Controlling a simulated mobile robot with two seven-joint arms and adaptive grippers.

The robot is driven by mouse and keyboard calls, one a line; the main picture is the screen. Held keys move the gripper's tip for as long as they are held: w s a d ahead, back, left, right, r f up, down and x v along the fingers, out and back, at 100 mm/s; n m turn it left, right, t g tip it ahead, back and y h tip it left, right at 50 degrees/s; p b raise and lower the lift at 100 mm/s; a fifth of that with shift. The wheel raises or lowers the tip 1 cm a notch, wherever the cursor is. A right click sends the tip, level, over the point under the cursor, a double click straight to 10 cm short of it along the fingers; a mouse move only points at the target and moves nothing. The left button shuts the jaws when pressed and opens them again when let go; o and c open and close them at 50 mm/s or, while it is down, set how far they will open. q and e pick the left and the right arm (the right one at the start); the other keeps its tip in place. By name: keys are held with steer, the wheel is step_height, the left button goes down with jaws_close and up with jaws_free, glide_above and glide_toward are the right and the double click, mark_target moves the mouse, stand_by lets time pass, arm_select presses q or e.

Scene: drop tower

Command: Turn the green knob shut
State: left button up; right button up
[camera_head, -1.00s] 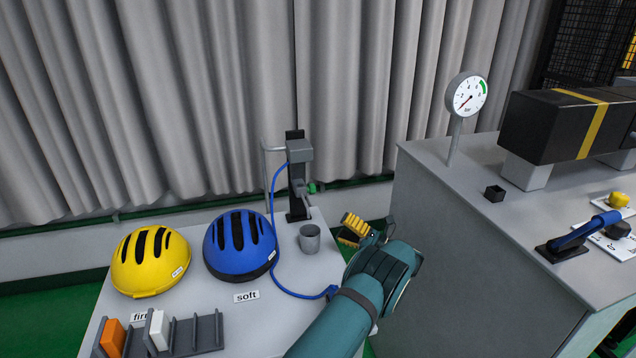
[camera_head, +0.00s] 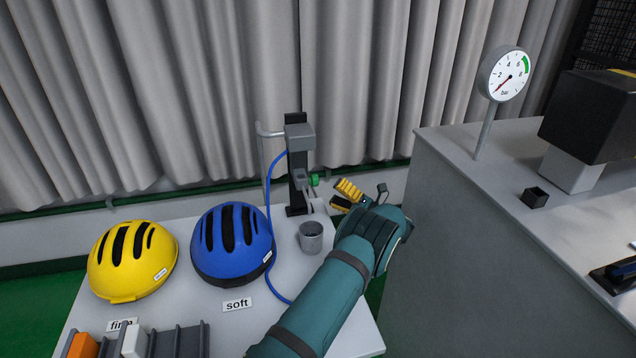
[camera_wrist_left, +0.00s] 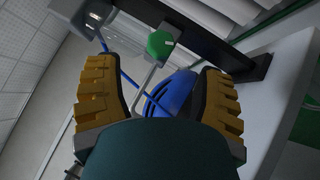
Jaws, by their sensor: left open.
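The green knob (camera_head: 314,180) sits on the right side of a dark upright stand (camera_head: 297,165) with a grey block and a blue hose. My left gripper (camera_head: 345,195) is open and empty, a little to the right of the knob, its yellow ribbed fingers apart from it. In the left wrist view the knob (camera_wrist_left: 160,44) shows as a green disc beyond and between the two open fingers (camera_wrist_left: 160,95). My right gripper is in neither view.
A grey cup (camera_head: 311,238) stands on the table below the stand. A blue helmet (camera_head: 231,243) and a yellow helmet (camera_head: 133,262) are at left. A gauge (camera_head: 503,73) stands on the grey cabinet (camera_head: 480,240) at right.

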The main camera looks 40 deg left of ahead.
mark_target(318, 182)
arm_select(q)
steer(key=x, duration=0.6)
steer(key=shift+a+r, duration=0.15)
steer(key=shift+a, duration=0.2)
jaws_close()
